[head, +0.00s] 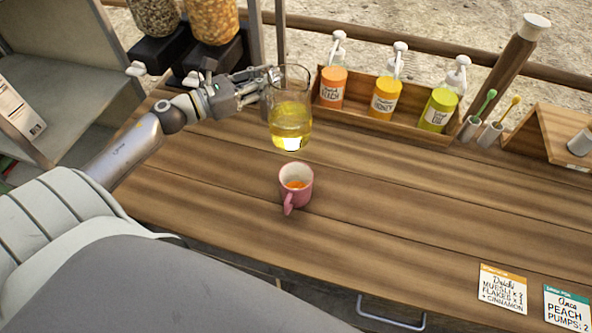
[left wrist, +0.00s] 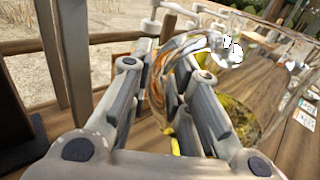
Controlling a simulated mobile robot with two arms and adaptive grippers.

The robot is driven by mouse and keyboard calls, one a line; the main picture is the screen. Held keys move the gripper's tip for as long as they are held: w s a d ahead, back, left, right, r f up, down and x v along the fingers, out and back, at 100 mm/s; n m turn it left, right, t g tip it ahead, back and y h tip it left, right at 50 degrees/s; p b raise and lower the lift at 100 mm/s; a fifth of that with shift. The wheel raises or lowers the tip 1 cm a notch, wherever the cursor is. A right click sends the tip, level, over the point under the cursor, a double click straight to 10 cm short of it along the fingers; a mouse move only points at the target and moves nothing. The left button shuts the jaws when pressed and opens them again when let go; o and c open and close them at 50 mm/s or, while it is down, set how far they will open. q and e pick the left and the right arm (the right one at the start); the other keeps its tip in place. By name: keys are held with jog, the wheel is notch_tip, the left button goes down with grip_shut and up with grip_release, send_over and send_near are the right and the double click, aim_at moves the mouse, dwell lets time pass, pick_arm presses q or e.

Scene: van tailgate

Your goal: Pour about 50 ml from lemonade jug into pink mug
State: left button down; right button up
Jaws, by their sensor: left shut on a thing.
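The lemonade jug (head: 290,128) is clear glass with yellow liquid in its lower half. It looks close to upright, behind the pink mug. My left gripper (head: 265,84) comes in from the left and is shut on the jug's left side. In the left wrist view the gripper's fingers (left wrist: 172,88) stand on both sides of a clear glass part of the jug (left wrist: 240,118). The pink mug (head: 287,196) stands upright on the counter with its handle toward me and something orange inside. I cannot tell how high the jug is above the counter. My right gripper is out of view.
A wooden rack (head: 362,111) with orange, yellow and green pump bottles stands behind, right of the jug. Two dispensers (head: 212,20) stand at the back left. Order cards (head: 503,288) lie at the front right. The counter (head: 400,200) right of the mug is clear.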

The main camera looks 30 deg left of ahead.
pick_arm(q)
jog(key=s+a+r+m+g+h, duration=0.1)
jog(key=a+r, duration=0.4)
jog(key=a, duration=0.1)
jog(key=shift+h+p, duration=0.4)
jog(key=shift+p, duration=0.05)
jog(key=shift+s+m, duration=0.1)
jog(key=shift+m, duration=0.2)
